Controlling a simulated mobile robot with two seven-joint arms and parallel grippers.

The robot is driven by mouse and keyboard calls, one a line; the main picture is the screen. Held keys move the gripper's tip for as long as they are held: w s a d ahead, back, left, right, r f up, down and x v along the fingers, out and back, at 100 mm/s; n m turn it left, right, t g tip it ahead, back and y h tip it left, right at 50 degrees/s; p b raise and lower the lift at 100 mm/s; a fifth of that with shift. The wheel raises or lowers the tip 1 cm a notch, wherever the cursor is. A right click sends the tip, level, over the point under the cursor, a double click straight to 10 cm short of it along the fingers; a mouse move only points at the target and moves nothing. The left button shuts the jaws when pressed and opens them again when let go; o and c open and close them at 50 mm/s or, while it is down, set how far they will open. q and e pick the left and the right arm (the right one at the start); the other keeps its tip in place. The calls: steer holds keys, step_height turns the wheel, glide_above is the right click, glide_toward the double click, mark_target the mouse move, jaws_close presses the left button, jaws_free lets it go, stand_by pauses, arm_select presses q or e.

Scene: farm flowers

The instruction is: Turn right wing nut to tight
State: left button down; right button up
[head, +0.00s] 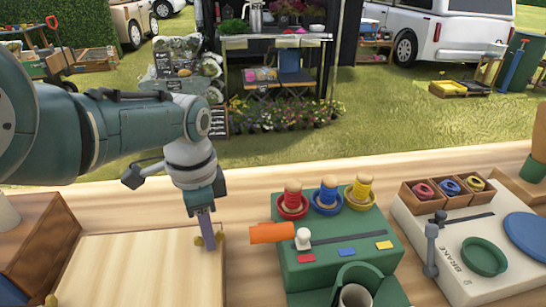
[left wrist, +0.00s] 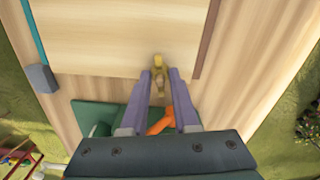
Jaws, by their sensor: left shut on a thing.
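A pale wooden board (head: 140,270) lies on the table at the lower left. The right wing nut (left wrist: 159,68), brass-coloured, sits at the board's edge and shows between my fingertips in the left wrist view. My left gripper (head: 208,241) points down over it and is shut on it; the fingers partly hide the nut in the head view. The gripper also shows in the left wrist view (left wrist: 159,78). Another brass wing nut (head: 51,299) is at the board's lower left corner. My right gripper is not in view.
Just right of my gripper stands a green box (head: 335,255) with an orange handle (head: 271,232) and several coloured spools. A white brake unit (head: 455,245) is further right. A brown wooden box (head: 35,240) stands left of the board. The table's back strip is clear.

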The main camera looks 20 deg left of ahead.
arm_select(q)
steer(key=m, duration=0.5)
steer(key=shift+m, duration=0.3)
steer(key=m, duration=0.4)
steer(key=m+b, duration=0.1)
steer(key=m, duration=0.4)
steer(key=shift+m, duration=0.4)
steer(key=shift+m+b, duration=0.35)
steer(key=shift+m, duration=1.95)
steer(key=c, duration=0.7)
jaws_free()
